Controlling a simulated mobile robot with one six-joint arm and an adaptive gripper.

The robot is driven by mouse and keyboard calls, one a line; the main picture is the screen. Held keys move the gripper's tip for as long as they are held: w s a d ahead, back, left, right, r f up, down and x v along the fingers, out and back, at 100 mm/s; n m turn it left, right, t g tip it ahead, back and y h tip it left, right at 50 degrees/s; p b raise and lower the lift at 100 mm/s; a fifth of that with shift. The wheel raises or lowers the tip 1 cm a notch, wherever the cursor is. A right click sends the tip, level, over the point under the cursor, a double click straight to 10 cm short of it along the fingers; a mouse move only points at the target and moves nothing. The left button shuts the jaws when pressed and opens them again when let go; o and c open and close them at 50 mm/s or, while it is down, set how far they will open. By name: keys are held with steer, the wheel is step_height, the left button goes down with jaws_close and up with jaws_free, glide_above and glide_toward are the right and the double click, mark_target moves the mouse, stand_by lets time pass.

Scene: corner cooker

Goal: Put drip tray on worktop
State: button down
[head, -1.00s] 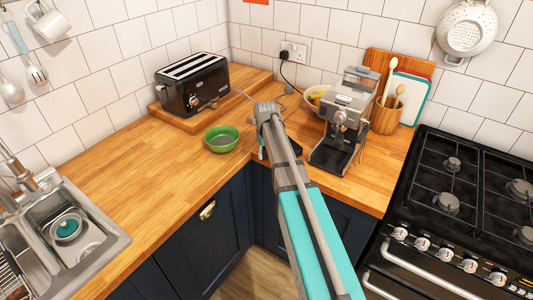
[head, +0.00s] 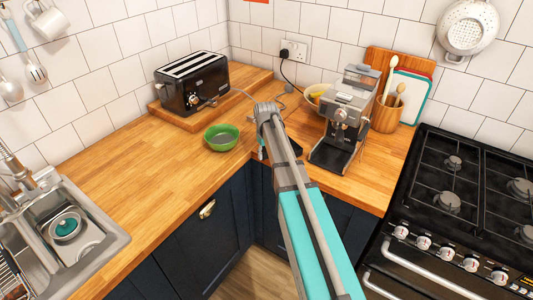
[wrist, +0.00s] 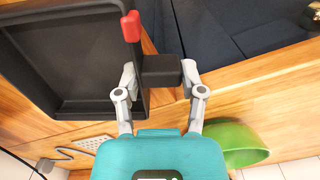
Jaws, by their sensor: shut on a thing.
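The drip tray (wrist: 65,60) is a black, shallow, rimmed tray in the left of the wrist view, with a red piece at its edge. A black block-like grip (wrist: 160,77) sticks out from its side. My gripper (wrist: 160,72) is shut on this grip, one finger on each side. The worktop (head: 150,165) is light wood; the tray is over its front edge area, and I cannot tell whether it touches the wood. In the head view my arm hides most of the gripper and tray, in front of the coffee machine's (head: 345,120) left side.
A green bowl (head: 222,138) stands close to the gripper; it also shows in the wrist view (wrist: 235,140). A black toaster (head: 192,85) sits on a board behind. A cable and wall socket (head: 294,50) are at the back. Free worktop lies left, towards the sink (head: 75,240).

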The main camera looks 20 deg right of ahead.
steer(key=shift+f, duration=0.1)
steer(key=shift+c, duration=0.6)
jaws_free()
stand_by(0.6)
